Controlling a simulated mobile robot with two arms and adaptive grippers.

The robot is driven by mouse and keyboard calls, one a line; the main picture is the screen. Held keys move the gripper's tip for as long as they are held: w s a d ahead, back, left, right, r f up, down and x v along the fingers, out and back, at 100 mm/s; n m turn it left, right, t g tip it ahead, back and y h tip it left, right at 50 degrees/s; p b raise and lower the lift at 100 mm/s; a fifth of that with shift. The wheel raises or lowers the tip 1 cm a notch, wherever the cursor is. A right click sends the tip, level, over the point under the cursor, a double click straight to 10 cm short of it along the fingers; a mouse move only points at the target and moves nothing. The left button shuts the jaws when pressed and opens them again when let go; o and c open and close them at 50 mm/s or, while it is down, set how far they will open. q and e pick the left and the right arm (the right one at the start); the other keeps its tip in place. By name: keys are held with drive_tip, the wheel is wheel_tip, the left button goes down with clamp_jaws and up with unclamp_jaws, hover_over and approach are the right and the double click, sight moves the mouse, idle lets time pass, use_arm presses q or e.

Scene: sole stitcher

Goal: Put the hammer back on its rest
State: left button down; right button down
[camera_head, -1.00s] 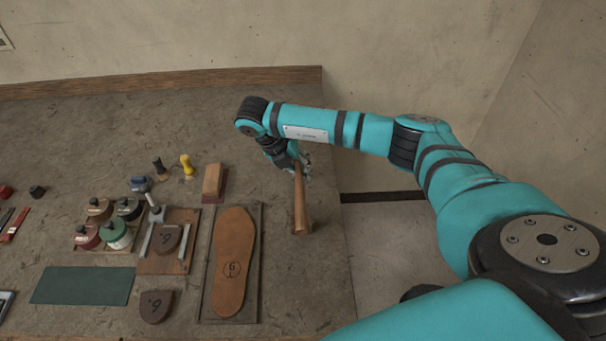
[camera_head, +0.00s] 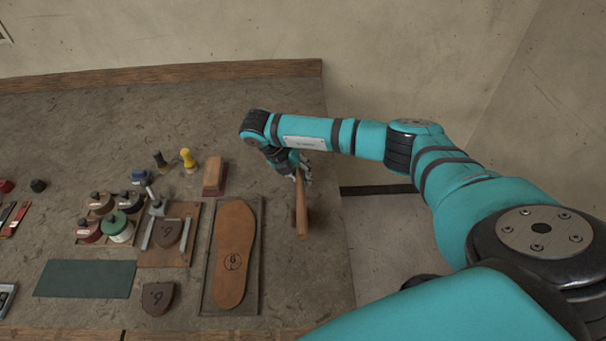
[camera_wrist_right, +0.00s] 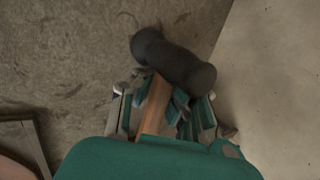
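The hammer has a wooden handle (camera_head: 301,208). In the right wrist view its dark, rounded head (camera_wrist_right: 172,60) lies just beyond my fingertips, and part of its handle (camera_wrist_right: 155,108) shows between the fingers. My right gripper (camera_head: 300,172) is closed around the handle at the right end of the table; it also shows in the right wrist view (camera_wrist_right: 160,110). In the head view the handle points toward the front, and a dark shape shows behind it. I cannot tell whether the hammer touches the table. I cannot make out the hammer's rest for certain. My left gripper is out of view.
Left of the hammer lies a large leather sole (camera_head: 234,250) on a dark board. Further left are a wooden board (camera_head: 160,259) with metal bars, several jars (camera_head: 117,227) and a green mat (camera_head: 86,279). A brown block (camera_head: 214,176) stands behind the sole. The table's back middle is clear.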

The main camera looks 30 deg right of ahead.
drive_tip(key=c, duration=1.5)
unclamp_jaws()
drive_tip(key=shift+r+p, duration=0.55)
drive_tip(key=shift+p, duration=0.05)
drive_tip(key=b+v, duration=0.2)
drive_tip(key=v, duration=0.4)
drive_tip(key=shift+w+a+r, duration=0.1)
drive_tip(key=shift+a, duration=0.1)
drive_tip(key=v, duration=0.5)
drive_tip(key=shift+a+r, duration=0.1)
drive_tip(key=shift+r, duration=0.3)
